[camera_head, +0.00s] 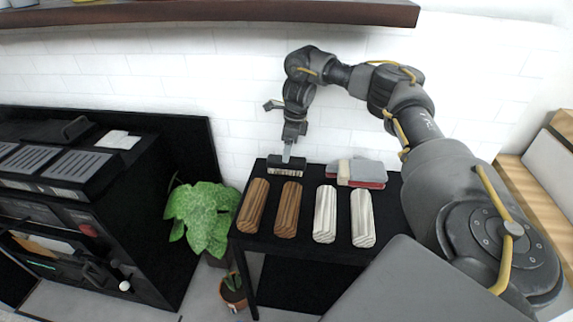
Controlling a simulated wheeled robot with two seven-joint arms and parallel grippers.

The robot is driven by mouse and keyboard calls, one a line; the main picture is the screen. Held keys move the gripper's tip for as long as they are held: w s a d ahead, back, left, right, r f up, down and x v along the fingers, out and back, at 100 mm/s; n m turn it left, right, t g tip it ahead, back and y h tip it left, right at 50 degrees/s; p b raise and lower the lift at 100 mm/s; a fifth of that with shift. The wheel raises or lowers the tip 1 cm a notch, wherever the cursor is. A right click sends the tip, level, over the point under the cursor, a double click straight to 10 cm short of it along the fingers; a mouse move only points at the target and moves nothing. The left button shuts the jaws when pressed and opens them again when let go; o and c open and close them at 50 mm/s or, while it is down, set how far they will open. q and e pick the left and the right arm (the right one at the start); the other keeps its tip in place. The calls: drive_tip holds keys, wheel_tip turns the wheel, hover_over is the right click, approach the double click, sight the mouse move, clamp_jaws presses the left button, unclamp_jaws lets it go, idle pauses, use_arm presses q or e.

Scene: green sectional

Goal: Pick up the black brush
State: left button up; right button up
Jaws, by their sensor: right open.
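The black brush (287,164) lies at the back left of the small black table, with its pale bristles showing along its front edge. My right arm comes in from the right and reaches over the table. Its gripper (289,153) points down, directly above the brush, at or very near its top. The gripper is open, but its fingers are small here, and I cannot tell whether they touch the brush or stand around part of it. My left gripper is not in view.
On the black table (300,246) lie two brown wooden pieces (288,210), two pale ones (325,214) and a grey-and-red item (357,174). A leafy plant (201,215) and a black cabinet (150,225) stand left. A shelf (220,12) hangs above; a white brick wall is behind.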

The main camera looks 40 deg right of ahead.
sight(287, 165)
drive_tip(key=shift+s, duration=0.1)
drive_tip(key=f, duration=0.3)
drive_tip(key=f+b, duration=0.1)
drive_tip(key=shift+a+f, duration=0.15)
drive_tip(key=shift+a, duration=0.2)
drive_tip(key=shift+f, duration=0.55)
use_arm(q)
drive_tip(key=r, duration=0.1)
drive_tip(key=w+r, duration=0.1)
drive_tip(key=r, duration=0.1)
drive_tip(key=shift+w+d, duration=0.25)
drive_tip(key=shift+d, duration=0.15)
use_arm(e)
drive_tip(key=c, duration=1.1)
